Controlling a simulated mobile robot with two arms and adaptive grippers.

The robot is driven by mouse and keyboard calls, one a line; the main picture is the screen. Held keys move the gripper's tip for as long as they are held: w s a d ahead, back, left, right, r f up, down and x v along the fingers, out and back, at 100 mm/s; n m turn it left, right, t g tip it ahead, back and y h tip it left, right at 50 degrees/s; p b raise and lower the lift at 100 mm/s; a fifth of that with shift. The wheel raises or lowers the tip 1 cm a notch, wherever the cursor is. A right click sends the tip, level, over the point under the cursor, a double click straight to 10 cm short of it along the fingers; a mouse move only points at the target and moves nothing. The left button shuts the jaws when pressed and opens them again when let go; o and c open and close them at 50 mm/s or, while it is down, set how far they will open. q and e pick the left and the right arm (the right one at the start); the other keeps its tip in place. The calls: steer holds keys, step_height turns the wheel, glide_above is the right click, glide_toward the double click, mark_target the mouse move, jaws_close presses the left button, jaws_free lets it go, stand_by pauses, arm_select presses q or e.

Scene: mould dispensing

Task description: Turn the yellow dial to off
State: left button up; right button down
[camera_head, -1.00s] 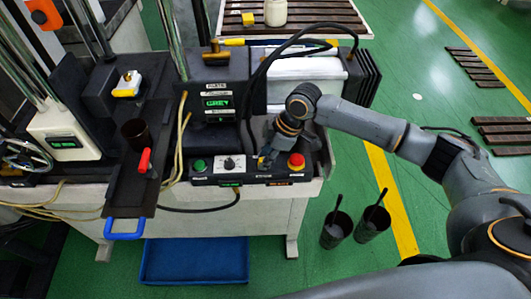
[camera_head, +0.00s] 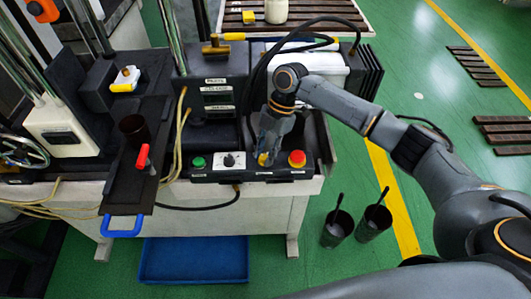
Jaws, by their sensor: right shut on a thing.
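The yellow dial (camera_head: 262,159) sits on the black control panel (camera_head: 213,177), between the white-plated black knob (camera_head: 231,161) and the red button (camera_head: 297,158). My right gripper (camera_head: 264,154) reaches down to the panel and is shut on the yellow dial. The fingers hide most of the dial, so its pointer and marking cannot be read. The displays on the machine and panel look dark. My left gripper is not in view.
A green button (camera_head: 198,162) is at the panel's left end. A dark tray with a blue handle (camera_head: 122,232) carries a dark cup (camera_head: 135,128) and a red-handled tool (camera_head: 143,157). A blue bin (camera_head: 194,262) and two dark cups (camera_head: 337,230) stand on the floor.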

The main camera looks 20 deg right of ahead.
steer(key=shift+n, duration=0.3)
steer(key=c, duration=1)
jaws_free()
steer(key=shift+c, duration=0.2)
steer(key=v, duration=1.2)
steer(key=shift+w, duration=0.2)
steer(key=shift+s+a+f, duration=0.1)
